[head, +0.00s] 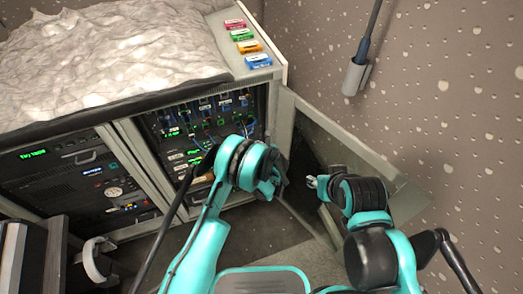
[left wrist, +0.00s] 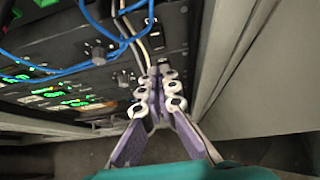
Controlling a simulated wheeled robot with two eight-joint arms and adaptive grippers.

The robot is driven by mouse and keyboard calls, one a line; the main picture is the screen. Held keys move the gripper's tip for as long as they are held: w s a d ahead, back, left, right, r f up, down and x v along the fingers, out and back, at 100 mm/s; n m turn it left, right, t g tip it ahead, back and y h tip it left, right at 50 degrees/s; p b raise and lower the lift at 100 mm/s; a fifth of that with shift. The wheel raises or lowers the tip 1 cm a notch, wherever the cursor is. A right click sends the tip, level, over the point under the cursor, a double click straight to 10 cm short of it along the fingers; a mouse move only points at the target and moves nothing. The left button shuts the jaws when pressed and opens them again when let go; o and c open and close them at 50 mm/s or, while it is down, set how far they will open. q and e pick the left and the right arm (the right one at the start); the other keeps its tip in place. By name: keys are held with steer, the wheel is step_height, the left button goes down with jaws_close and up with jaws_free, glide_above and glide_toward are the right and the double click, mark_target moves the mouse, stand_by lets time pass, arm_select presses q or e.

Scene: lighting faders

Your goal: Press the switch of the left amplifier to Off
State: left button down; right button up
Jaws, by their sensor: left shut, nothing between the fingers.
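A rack bay (head: 200,130) with black panels, green displays, cables and small knobs fills the cabinet's right compartment. I cannot tell which unit is the left amplifier, and its switch is not identifiable. My left gripper's fingertips (left wrist: 164,72) are shut and empty in the left wrist view, close to the lower right part of the black panel. Whether they touch it is unclear. A small knob (left wrist: 124,78) sits just left of the fingertips. In the head view, my left wrist hides these fingers. My right gripper (head: 316,183) is near the open cabinet door, away from the rack.
Blue cables (left wrist: 75,62) and pale cables (left wrist: 128,35) hang across the panel. The open cabinet door (head: 345,150) stands to the right. The left compartment holds other black devices (head: 75,170). Coloured labels (head: 246,47) lie on top, and a holder (head: 354,77) hangs on the wall.

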mark_target(252, 136)
arm_select(q)
steer(key=shift+w+a+f+b, duration=0.15)
steer(key=shift+w+a+b, duration=0.1)
steer(key=shift+w, duration=0.5)
steer(key=shift+w+a+f+b, duration=0.2)
steer(key=shift+w+a+b, duration=0.05)
steer(key=shift+w, duration=0.55)
steer(key=shift+w+a+f+b, duration=0.15)
steer(key=shift+w+a+b, duration=0.1)
steer(key=shift+w, duration=0.5)
steer(key=shift+w+a+f, duration=0.1)
steer(key=shift+w, duration=0.15)
steer(key=shift+r, duration=0.85)
